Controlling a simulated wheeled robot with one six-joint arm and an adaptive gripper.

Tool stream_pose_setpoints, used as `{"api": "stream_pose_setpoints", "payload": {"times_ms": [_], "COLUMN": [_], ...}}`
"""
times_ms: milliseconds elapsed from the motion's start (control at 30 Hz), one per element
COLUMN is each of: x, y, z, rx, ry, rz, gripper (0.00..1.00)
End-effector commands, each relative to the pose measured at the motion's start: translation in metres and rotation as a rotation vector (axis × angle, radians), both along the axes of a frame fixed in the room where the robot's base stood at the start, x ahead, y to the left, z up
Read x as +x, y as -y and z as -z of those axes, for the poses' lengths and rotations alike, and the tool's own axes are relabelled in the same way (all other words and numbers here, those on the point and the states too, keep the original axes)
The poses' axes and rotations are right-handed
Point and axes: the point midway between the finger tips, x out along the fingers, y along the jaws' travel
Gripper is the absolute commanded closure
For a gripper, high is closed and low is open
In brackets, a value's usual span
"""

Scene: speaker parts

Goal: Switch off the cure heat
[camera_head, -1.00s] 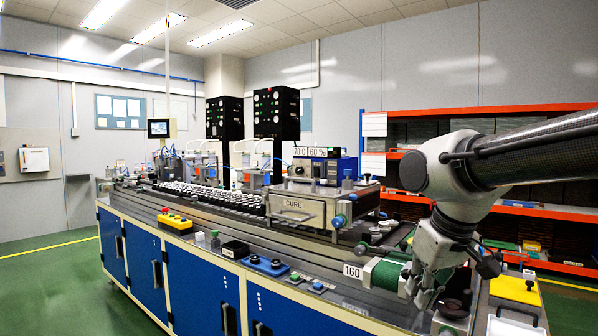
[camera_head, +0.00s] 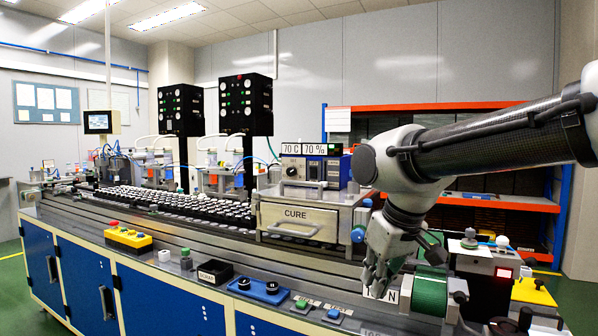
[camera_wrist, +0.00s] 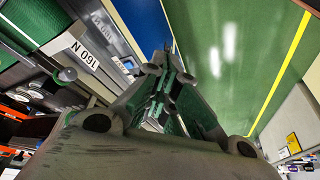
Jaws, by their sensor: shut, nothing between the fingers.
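The silver CURE oven (camera_head: 305,217), with a bar handle on its front, sits on the line left of my arm. Which control switches the heat is too small to tell. My gripper (camera_head: 374,283) points down, shut and empty, to the right of and below the oven, apart from the control box. In the wrist view the gripper's fingers (camera_wrist: 168,95) are together with nothing between them.
A green roller (camera_head: 430,292) and a plate marked N are close to my gripper. Orange shelving (camera_head: 500,200) stands behind.

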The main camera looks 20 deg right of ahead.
Motion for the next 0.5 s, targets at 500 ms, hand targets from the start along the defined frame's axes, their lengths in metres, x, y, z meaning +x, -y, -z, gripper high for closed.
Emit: {"api": "stream_pose_setpoints", "payload": {"times_ms": [500], "x": [0.025], "y": [0.009], "z": [-0.020], "rx": [-0.095], "ry": [-0.009], "rz": [-0.123], "gripper": [1.00]}}
